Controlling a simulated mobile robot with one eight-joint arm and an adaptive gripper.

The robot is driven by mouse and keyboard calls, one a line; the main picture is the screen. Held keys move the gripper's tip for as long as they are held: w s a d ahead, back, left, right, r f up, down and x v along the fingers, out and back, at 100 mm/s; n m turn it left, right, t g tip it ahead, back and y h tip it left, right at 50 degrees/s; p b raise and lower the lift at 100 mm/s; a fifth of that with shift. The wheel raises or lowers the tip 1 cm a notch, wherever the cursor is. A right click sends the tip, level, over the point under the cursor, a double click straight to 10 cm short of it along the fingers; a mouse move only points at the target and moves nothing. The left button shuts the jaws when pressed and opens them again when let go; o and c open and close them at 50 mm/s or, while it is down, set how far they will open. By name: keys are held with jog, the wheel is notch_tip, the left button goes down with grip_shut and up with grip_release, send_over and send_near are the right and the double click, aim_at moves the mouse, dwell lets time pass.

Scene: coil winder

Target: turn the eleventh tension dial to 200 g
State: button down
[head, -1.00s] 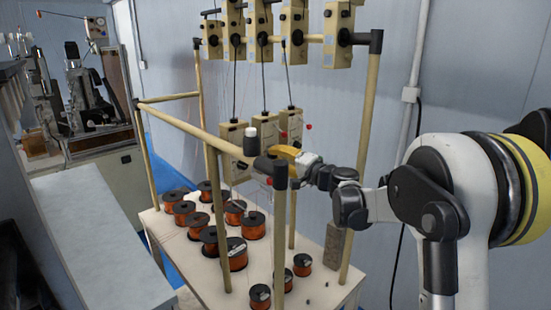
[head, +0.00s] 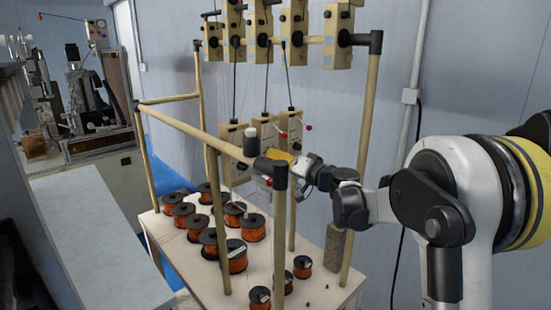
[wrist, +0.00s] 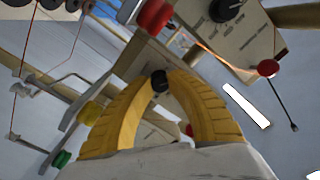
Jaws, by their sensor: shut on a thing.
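My gripper (head: 276,157) reaches in from the right to the lower row of cream tension boxes (head: 265,130). In the wrist view its two yellow fingers (wrist: 160,85) are closed around a small black dial (wrist: 159,79) on the face of a cream box. The fingers hide most of this dial. I cannot read its scale or tell its number. A neighbouring box (wrist: 212,42) carries another black dial (wrist: 226,9) with printed marks too small to read.
A cream tube rail (head: 190,128) and its black corner joint (head: 279,175) lie close to my gripper. An upper row of boxes (head: 294,30) hangs above. Copper wire spools (head: 237,256) stand below. Red ball-tipped parts (wrist: 268,68) and thin wires are near the fingers.

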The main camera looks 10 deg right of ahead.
dwell(0.3)
jog(key=c, duration=1.2)
grip_release()
jog(key=v, duration=1.2)
